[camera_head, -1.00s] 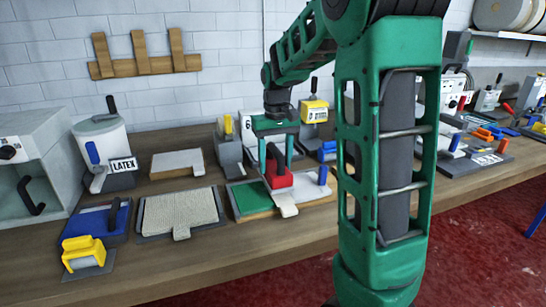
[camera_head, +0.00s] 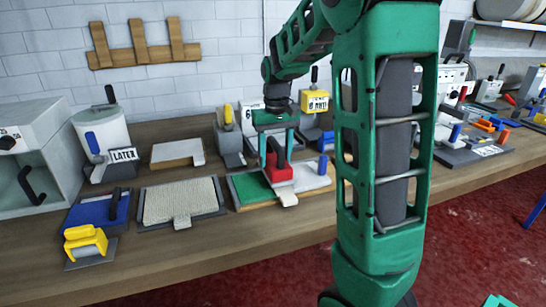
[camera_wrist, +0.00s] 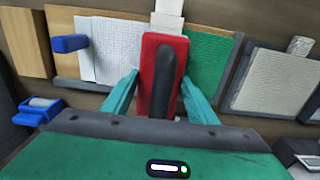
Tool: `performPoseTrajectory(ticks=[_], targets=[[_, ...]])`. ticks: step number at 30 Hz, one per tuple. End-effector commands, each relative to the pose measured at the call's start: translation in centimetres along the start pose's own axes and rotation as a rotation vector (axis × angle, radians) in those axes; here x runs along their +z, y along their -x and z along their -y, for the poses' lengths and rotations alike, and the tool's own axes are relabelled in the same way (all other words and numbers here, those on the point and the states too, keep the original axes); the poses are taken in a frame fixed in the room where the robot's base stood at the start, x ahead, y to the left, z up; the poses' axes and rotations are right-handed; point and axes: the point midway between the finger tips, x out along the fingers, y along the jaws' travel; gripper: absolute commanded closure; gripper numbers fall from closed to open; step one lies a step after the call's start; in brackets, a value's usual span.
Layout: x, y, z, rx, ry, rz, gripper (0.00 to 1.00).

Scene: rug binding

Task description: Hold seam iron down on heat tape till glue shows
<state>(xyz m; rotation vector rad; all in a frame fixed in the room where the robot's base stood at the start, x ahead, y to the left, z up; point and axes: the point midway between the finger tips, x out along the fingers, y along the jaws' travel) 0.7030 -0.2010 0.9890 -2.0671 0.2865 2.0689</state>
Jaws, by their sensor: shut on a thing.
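The seam iron is a red block with a black handle (camera_head: 280,172). It sits across the seam between a green carpet piece (camera_head: 250,187) and a white carpet piece (camera_head: 312,177). In the wrist view the red iron (camera_wrist: 151,80) lies between the same green (camera_wrist: 208,58) and white pieces. My gripper (camera_wrist: 160,92) is shut on the iron's handle, with a teal finger on each side. A pale strip, apparently the heat tape (camera_head: 289,200), sticks out at the front edge beneath the iron. The rest of the strip is hidden, and I see no glue.
Left of the seam board lies a beige carpet sample (camera_head: 180,200) in a dark frame. A yellow roller tool (camera_head: 86,241) and blue tray (camera_head: 95,212) stand further left. A blue-handled tool (camera_head: 322,165) stands on the white piece. My arm hides part of the bench at right.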

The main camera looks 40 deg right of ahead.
Motion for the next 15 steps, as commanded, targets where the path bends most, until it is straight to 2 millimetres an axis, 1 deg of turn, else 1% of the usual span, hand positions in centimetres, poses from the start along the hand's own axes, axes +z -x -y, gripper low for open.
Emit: performPoseTrajectory(ticks=[15], targets=[[-0.05, -0.23, -0.04, 0.000, 0.000, -0.002, 0.68]])
